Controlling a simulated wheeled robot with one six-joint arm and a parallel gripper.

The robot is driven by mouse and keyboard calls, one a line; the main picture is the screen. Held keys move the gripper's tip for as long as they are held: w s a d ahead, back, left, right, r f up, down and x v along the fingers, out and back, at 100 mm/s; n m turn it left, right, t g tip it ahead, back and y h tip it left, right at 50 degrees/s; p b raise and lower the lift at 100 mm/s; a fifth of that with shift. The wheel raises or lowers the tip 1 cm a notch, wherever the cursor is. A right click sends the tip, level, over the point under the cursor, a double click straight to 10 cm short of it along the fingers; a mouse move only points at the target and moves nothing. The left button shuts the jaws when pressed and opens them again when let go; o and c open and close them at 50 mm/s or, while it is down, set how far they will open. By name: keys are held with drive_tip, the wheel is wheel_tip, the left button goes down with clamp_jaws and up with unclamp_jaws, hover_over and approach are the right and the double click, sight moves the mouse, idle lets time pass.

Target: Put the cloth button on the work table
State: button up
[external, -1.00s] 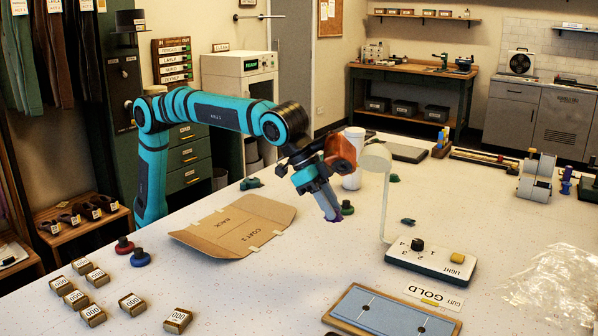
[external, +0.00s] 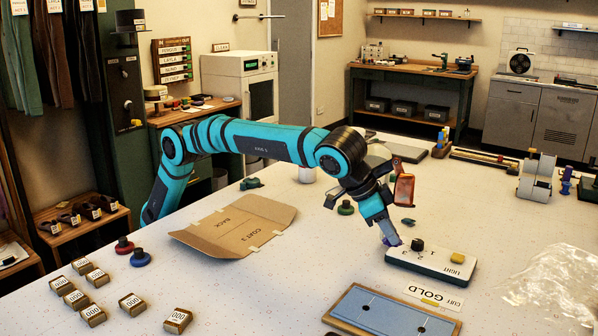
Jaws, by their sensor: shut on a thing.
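My gripper (external: 390,241) points down over the work table (external: 330,245), just left of the lamp base marked LIGHT (external: 432,261). Its jaws are shut on a small pale lilac thing at the fingertips. It is too small and covered to tell for sure that it is the cloth button. The fingertips overlap the left end of the lamp base in the picture; I cannot tell whether they touch it. No other cloth button can be made out on the table.
The lamp base has a black knob (external: 417,244). A cardboard folder (external: 235,226) lies left. Clear plastic (external: 555,285) lies right. Bare table shows between folder and board.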

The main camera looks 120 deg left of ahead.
sight(392, 279)
drive_tip(key=shift+f, duration=0.1)
drive_tip(key=shift+f, duration=4.9)
drive_tip(key=shift+f, duration=0.1)
drive_tip(key=o, duration=1)
drive_tip(key=v, duration=1.2)
